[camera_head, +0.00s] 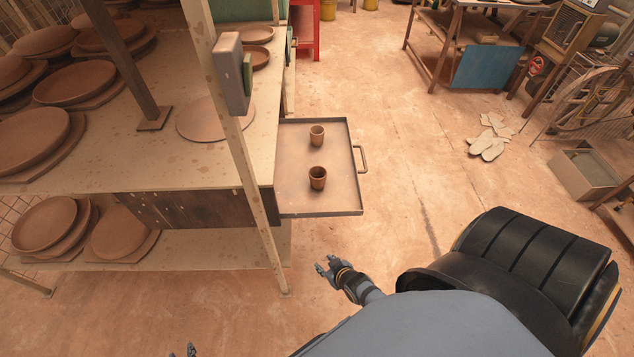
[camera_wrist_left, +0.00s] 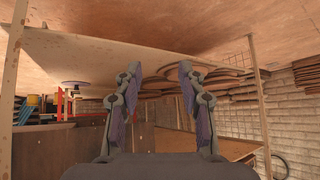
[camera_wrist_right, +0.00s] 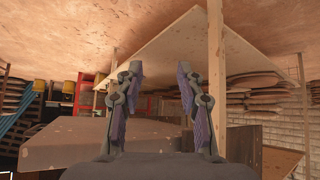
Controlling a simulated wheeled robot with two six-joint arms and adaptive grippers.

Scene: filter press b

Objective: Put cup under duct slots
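Two small brown clay cups stand upright on a pulled-out tray (camera_head: 335,200) with a handle at its right side. One cup (camera_head: 317,135) is farther back, the other cup (camera_head: 318,178) nearer. My right gripper (camera_head: 322,267) is below and in front of the tray, apart from it; its fingers stand apart and empty in the right wrist view (camera_wrist_right: 160,75). My left gripper shows only its fingertips (camera_head: 183,350) at the bottom edge; in the left wrist view (camera_wrist_left: 159,75) it is open and empty. I cannot make out any duct slots.
A shelf rack (camera_head: 170,171) with stacked clay plates fills the left; its post (camera_head: 240,160) stands beside the tray. A grey box (camera_head: 233,72) is fixed to the post. The floor right of the tray is clear. Gloves (camera_head: 488,143) and a bin (camera_head: 583,172) lie farther right.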

